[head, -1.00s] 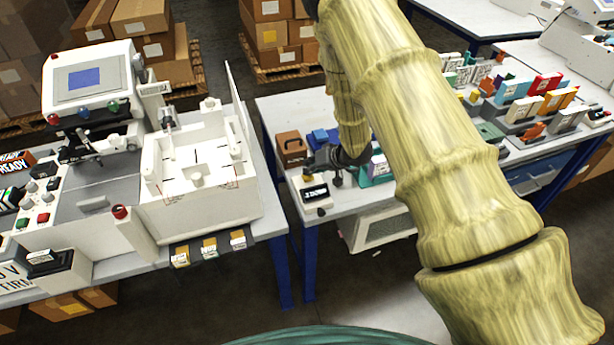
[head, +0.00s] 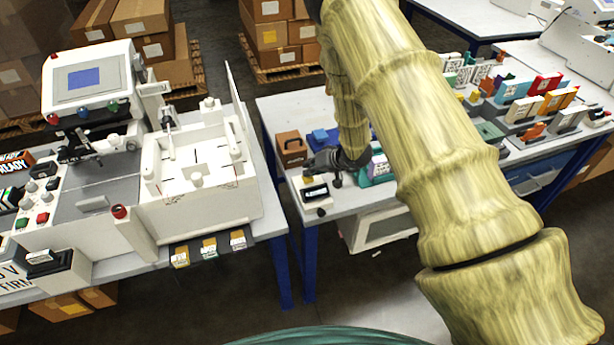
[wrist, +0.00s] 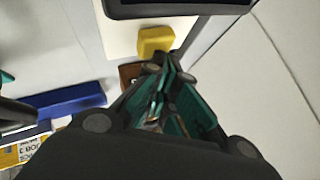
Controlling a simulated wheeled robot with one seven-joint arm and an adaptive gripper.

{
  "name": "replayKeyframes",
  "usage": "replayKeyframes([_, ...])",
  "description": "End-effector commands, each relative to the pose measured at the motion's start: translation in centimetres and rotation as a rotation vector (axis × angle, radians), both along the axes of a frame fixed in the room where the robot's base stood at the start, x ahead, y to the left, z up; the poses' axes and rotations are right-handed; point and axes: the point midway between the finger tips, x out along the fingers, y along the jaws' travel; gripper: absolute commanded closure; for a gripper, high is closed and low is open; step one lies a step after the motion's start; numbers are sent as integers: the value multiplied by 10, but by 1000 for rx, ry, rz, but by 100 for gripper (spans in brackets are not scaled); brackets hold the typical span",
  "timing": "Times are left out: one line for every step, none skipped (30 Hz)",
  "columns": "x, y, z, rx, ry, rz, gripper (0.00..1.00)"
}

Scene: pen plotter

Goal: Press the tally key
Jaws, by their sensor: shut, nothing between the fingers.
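The tally counter (head: 315,194) is a small pale box with a dark display at the near left corner of the right-hand table. In the wrist view its dark display (wrist: 180,8) is at the top edge, and a yellow key (wrist: 155,40) sits on its pale face. My gripper (wrist: 163,65) is shut and empty, with its fingertips just short of the yellow key in the picture. I cannot tell whether they touch it. In the head view my gripper (head: 309,170) is right over the counter's back side and hides the key.
A brown box (head: 291,149) and a blue block (head: 322,137) stand close behind my gripper. Colourful holders (head: 530,100) fill the table's right side. The left table holds a white plotter (head: 200,170). A floor gap separates the tables.

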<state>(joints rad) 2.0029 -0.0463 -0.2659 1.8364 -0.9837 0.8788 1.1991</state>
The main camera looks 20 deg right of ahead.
Motion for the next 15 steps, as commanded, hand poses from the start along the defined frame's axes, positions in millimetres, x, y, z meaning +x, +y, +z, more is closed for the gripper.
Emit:
replayKeyframes([0, 0, 0, 0, 0, 0, 100])
replayKeyframes([0, 0, 0, 0, 0, 0, 100])
replayKeyframes([0, 0, 0, 0, 0, 0, 100])
replayKeyframes([0, 0, 0, 0, 0, 0, 100])
replayKeyframes([0, 0, 0, 0, 0, 0, 100])
replayKeyframes([0, 0, 0, 0, 0, 0, 100])
replayKeyframes([0, 0, 1, 0, 0, 0, 100])
replayKeyframes([0, 0, 2, 0, 0, 0, 100])
replayKeyframes([0, 0, 3, 0, 0, 0, 100])
replayKeyframes([0, 0, 4, 0, 0, 0, 100])
replayKeyframes([0, 0, 5, 0, 0, 0, 100])
replayKeyframes([0, 0, 7, 0, 0, 0, 100])
replayKeyframes([0, 0, 9, 0, 0, 0, 100])
replayKeyframes([0, 0, 10, 1, 0, -1, 100])
replayKeyframes([0, 0, 12, 1, 0, -1, 100])
